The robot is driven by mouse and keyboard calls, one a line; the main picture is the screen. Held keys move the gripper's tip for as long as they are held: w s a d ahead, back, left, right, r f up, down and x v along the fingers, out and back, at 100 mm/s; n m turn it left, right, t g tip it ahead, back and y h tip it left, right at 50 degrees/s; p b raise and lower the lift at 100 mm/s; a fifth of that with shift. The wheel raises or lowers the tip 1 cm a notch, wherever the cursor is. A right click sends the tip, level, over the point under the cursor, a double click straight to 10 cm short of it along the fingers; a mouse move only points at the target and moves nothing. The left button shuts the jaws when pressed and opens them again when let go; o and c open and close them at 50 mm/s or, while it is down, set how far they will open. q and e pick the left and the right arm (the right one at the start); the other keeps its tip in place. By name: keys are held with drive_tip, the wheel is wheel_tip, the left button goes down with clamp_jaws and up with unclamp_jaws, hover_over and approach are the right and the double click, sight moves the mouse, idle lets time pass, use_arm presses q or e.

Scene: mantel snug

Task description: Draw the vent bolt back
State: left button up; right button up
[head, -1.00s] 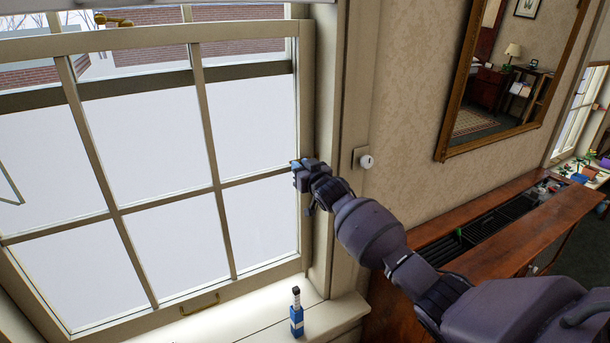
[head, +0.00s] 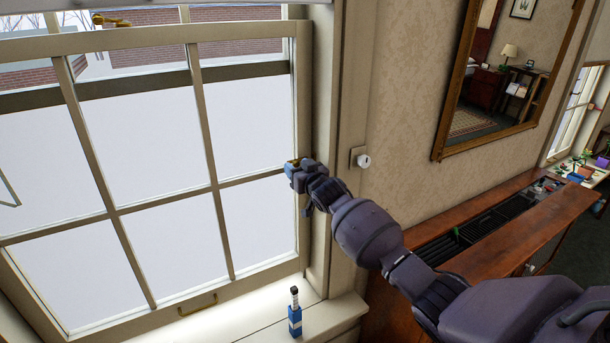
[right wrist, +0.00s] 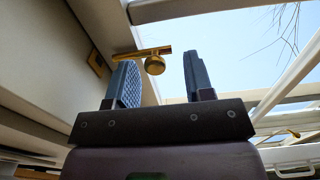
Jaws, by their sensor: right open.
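The vent bolt (right wrist: 155,66) is a brass rod with a round knob, seen in the right wrist view. Its knob shows in the gap between the fingertips of my right gripper (right wrist: 160,72), nearer the left finger. The fingers are open, and I cannot tell whether either touches the brass. A brass plate (right wrist: 97,63) is on the frame to the left. In the head view my right gripper (head: 294,172) is at the right stile of the window sash (head: 305,120), hiding most of the bolt. My left gripper is out of view.
A blue bottle (head: 295,318) with a dark cap stands on the sill (head: 250,325) below my right gripper. A white knob (head: 364,161) on a plate is on the wall just right of the frame. A brass handle (head: 197,306) is on the sash's bottom rail.

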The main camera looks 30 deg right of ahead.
drive_tip(key=s, duration=1)
drive_tip(key=shift+s, duration=0.3)
drive_tip(key=s+a+f+g, duration=0.3)
drive_tip(key=s+a+f, duration=0.2)
drive_tip(key=s+f, duration=0.8)
drive_tip(key=s+a+f+n+g, duration=0.1)
drive_tip(key=s+a+f+g, duration=0.2)
drive_tip(key=s+f, duration=1)
drive_tip(key=s+a, duration=0.2)
drive_tip(key=s, duration=0.6)
drive_tip(key=shift+s+f, duration=0.15)
drive_tip(key=shift+s, duration=0.05)
drive_tip(key=shift+a, duration=0.1)
